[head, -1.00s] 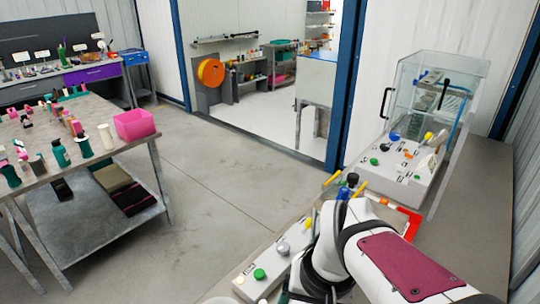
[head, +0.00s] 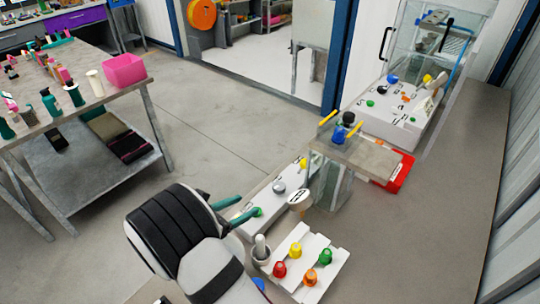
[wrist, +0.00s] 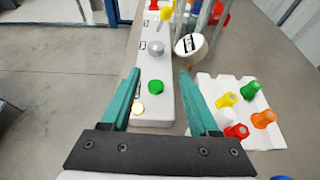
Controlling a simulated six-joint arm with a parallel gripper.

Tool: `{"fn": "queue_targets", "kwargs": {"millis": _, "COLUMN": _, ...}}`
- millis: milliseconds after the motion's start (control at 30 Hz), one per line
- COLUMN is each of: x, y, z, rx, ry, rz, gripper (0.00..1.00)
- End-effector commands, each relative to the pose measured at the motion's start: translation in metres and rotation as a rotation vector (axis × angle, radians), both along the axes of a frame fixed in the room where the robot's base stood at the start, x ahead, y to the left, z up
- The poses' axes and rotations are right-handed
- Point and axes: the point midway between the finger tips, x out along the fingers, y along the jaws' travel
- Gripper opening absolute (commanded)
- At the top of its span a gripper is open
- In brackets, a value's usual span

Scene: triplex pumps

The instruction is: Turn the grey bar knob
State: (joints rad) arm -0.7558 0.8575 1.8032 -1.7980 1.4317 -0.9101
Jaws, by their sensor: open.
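The grey bar knob (head: 279,187) sits on a long white control panel (head: 265,200) between a yellow knob and a green button. In the wrist view the grey bar knob (wrist: 156,48) is a round grey piece beyond the fingertips. My gripper (head: 249,205) is open with teal fingers and holds nothing. In the wrist view my gripper (wrist: 159,74) straddles the panel, and the green button (wrist: 155,87) shows between the fingers. The knob lies ahead of the fingertips, apart from them.
A white stand with red, yellow, green and orange pieces (head: 300,262) is right of my gripper. A round white labelled piece (head: 299,198) stands close right of the knob. A small raised platform (head: 365,155) is behind. The floor left of the panel is clear.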

Motion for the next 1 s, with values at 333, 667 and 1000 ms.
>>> {"fn": "queue_targets", "kwargs": {"millis": 333, "x": 0.043, "y": -0.037, "z": -0.027, "rx": -0.023, "ry": 0.006, "rz": 0.028, "gripper": 0.61}}
{"fn": "queue_targets", "kwargs": {"millis": 667, "x": 0.094, "y": -0.087, "z": -0.056, "rx": -0.019, "ry": 0.004, "rz": 0.028, "gripper": 0.61}}
{"fn": "queue_targets", "kwargs": {"millis": 1000, "x": 0.106, "y": -0.098, "z": -0.062, "rx": -0.018, "ry": 0.004, "rz": 0.030, "gripper": 0.61}}
